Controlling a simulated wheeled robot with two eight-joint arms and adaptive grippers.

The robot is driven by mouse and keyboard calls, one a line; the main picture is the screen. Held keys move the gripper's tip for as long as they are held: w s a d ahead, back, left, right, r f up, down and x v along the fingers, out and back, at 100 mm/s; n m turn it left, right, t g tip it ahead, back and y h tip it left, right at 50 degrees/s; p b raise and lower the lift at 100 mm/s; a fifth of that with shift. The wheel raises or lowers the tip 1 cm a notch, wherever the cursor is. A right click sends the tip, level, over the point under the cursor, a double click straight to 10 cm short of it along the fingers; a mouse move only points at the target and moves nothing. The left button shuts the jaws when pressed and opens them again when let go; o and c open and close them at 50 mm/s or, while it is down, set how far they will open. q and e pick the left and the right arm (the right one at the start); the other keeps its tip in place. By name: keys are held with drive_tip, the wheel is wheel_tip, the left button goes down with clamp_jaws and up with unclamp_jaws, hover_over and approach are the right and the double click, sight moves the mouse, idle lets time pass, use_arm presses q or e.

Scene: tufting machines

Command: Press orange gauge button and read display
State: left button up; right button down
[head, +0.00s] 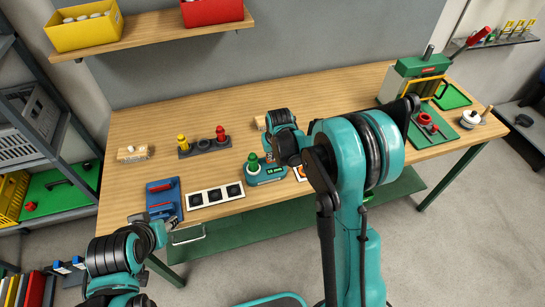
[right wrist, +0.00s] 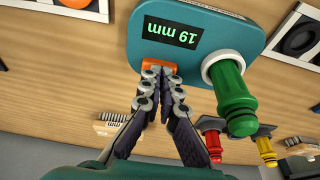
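The teal gauge (head: 265,174) stands on the wooden table, with a green knob (head: 253,162) on top. In the right wrist view the gauge (right wrist: 225,28) appears upside down. Its lit display (right wrist: 172,32) seems to read "19 mm" in green. The orange button (right wrist: 160,66) is at the gauge's edge. My right gripper (right wrist: 161,74) is shut and empty, its fingertips at the button and partly covering it; whether it is pressed in I cannot tell. My left gripper (head: 170,223) is by the table's front edge, apart from the gauge; its finger opening is unclear.
A white panel with black discs (head: 215,195) and a blue case (head: 163,197) lie left of the gauge. Red and yellow knobs (head: 204,144) stand behind. A green press (head: 420,75) is at the right. A shelf (head: 160,32) with bins hangs above.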

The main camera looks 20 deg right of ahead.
sight(275, 170)
drive_tip(key=p+v, duration=0.3)
drive_tip(key=v, duration=1)
drive_tip(key=shift+w, duration=0.25)
drive_tip(key=shift+a+r, duration=0.1)
drive_tip(key=shift+r, duration=0.05)
drive_tip(key=s+f+t+b, duration=0.1)
drive_tip(key=s+t+b, duration=0.2)
drive_tip(key=s, duration=1.9)
drive_tip(key=b, duration=0.4)
drive_tip(key=shift+s+d+t+b, duration=0.4)
